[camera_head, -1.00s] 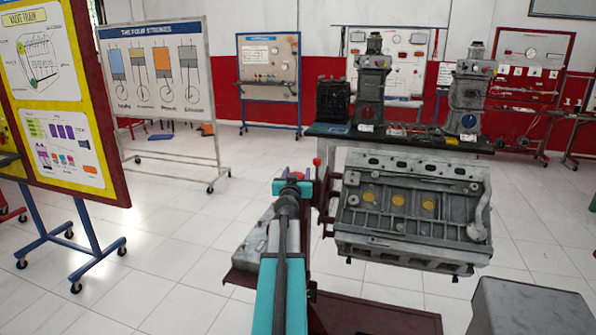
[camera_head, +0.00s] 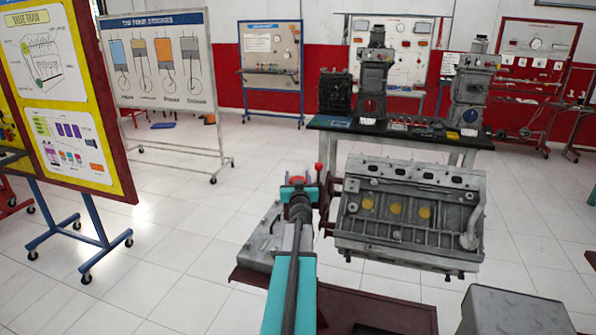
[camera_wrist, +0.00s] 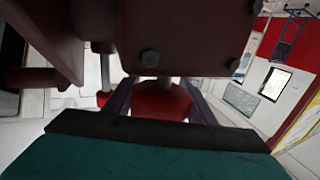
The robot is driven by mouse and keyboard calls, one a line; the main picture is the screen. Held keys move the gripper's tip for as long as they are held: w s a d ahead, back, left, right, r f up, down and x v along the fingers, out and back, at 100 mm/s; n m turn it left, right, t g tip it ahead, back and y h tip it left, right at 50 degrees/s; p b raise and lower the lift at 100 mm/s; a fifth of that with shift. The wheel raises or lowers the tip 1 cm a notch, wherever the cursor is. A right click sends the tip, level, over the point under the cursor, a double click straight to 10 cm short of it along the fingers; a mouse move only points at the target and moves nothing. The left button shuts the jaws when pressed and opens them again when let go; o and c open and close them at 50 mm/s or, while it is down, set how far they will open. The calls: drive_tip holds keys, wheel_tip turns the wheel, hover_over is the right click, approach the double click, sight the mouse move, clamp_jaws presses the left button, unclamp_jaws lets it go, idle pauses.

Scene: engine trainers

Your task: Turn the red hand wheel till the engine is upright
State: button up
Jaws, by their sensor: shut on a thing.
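The grey engine block (camera_head: 405,225) hangs on a dark red stand in the head view. It is tilted, with its side with yellow round plugs turned towards me. My gripper (camera_head: 297,184) is at the stand's left end, left of the engine, shut on a red part of the hand wheel (camera_wrist: 160,101). In the wrist view this red part lies between my two dark fingers, under a dark red bolted bracket (camera_wrist: 185,35). A red knob (camera_head: 319,167) stands up just right of my gripper. Most of the wheel is hidden.
The stand's dark red base (camera_head: 375,312) spreads below the engine. A grey box (camera_head: 515,312) is at the lower right. A bench (camera_head: 400,132) with engine models is behind. Display boards stand at left (camera_head: 70,110) and behind. The white floor between is open.

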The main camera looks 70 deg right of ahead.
drive_tip(key=shift+w+r+n+t+y+p, duration=0.2)
drive_tip(key=shift+n+t+y+p, duration=0.25)
drive_tip(key=shift+p, duration=1.8)
drive_tip(key=shift+w+r+n+t+y+p, duration=0.1)
drive_tip(key=shift+r+n+t+y+p, duration=0.4)
drive_tip(key=shift+p, duration=1.7)
drive_tip(key=shift+f+t+p, duration=0.35)
drive_tip(key=shift+t+p, duration=0.2)
drive_tip(key=shift+p, duration=0.7)
drive_tip(key=shift+w+a+f+n+p, duration=0.1)
drive_tip(key=shift+a+f+n+p, duration=0.1)
drive_tip(key=shift+n+p, duration=0.3)
drive_tip(key=shift+f, duration=0.1)
drive_tip(key=o, duration=1)
drive_tip(key=shift+o, duration=0.2)
drive_tip(key=shift+a, duration=0.2)
drive_tip(key=b+v, duration=0.4)
drive_tip(key=v, duration=0.9)
drive_tip(key=shift+s, duration=0.35)
drive_tip(key=shift+f, duration=0.15)
